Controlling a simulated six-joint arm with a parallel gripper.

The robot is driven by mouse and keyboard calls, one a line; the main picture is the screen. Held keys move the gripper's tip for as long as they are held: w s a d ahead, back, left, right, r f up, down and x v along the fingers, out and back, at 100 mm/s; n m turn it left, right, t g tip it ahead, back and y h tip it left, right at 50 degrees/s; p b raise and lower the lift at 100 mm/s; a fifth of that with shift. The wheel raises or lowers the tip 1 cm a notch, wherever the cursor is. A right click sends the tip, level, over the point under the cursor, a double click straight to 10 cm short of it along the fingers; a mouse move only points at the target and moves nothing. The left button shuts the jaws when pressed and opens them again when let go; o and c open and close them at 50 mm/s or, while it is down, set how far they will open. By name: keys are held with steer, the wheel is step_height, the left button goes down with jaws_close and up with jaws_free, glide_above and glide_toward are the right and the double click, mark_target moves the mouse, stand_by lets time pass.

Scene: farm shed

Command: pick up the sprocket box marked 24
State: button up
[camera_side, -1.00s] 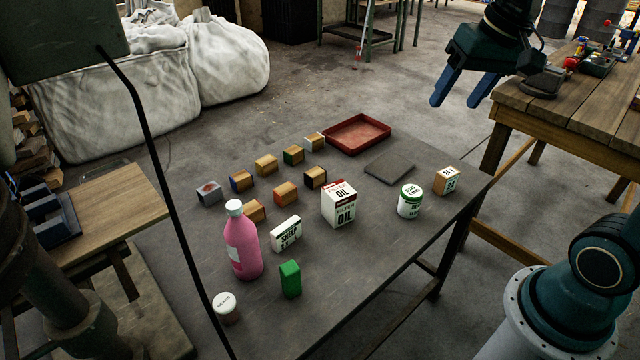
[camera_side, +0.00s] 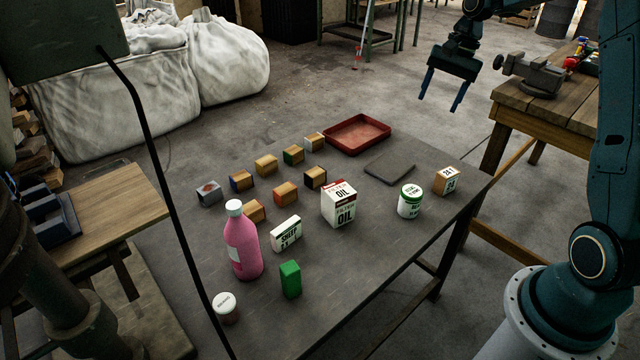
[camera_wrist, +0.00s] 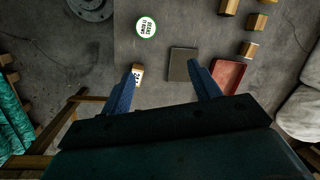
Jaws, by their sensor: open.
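The sprocket box marked 24 (camera_side: 447,181) is a small brown box with white labelled faces. It stands upright near the right corner of the dark table, just right of a white and green tin (camera_side: 410,201). In the wrist view the box (camera_wrist: 138,73) shows at the tip of the left finger, partly hidden by it, with the tin (camera_wrist: 146,28) above. My gripper (camera_side: 440,103) is open and empty, with blue fingers pointing down. It hangs well above the table and behind the box. Its fingers (camera_wrist: 165,76) also show in the wrist view.
A grey flat pad (camera_side: 390,167) and a red tray (camera_side: 357,134) lie left of the box. An oil filter carton (camera_side: 339,204), a pink bottle (camera_side: 241,243) and several small boxes stand further left. A wooden bench (camera_side: 545,113) with a vise (camera_side: 538,75) is at right.

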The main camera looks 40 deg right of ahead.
steer(key=d+f+m+y, duration=0.1)
steer(key=d+f+m, duration=0.2)
steer(key=d+f, duration=0.5)
steer(key=m+y, duration=0.1)
steer(key=m, duration=0.2)
glide_toward(450, 171)
steer(key=shift+w+d+f+g, duration=0.1)
steer(key=shift+w+d+g, duration=0.1)
steer(key=shift+g, duration=0.1)
steer(key=shift+x, duration=4.25)
steer(key=shift+a, duration=0.1)
steer(key=shift+x, duration=2.55)
steer(key=shift+a, duration=0.15)
